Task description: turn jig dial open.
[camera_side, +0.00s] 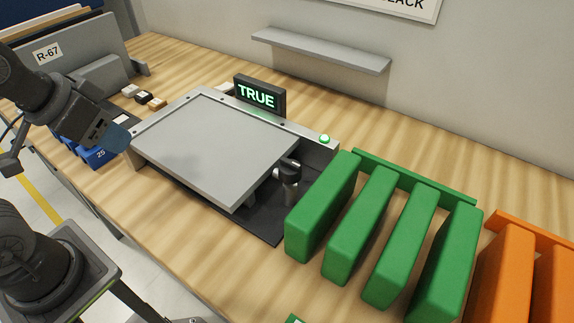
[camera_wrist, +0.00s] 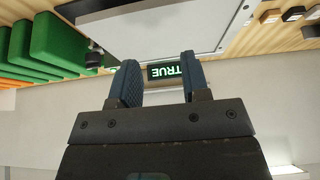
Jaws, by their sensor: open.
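The jig (camera_side: 215,143) is a light grey flat plate on a grey frame, and its underside edge also shows at the top of the wrist view (camera_wrist: 165,28). The jig dial (camera_side: 288,176) is a dark knob with a metallic top at the plate's right corner; a dark knob also shows in the wrist view (camera_wrist: 95,56). A display reading TRUE in green (camera_side: 258,96) stands behind the plate. My gripper (camera_side: 118,138) is at the plate's left side, well away from the dial. In the wrist view its two blue fingers (camera_wrist: 158,72) are apart with nothing between them.
Several green upright blocks (camera_side: 345,200) stand right of the jig, with orange ones (camera_side: 505,270) beyond. Small blocks (camera_side: 144,97) lie behind the plate's left corner. A grey shelf (camera_side: 320,50) is on the wall.

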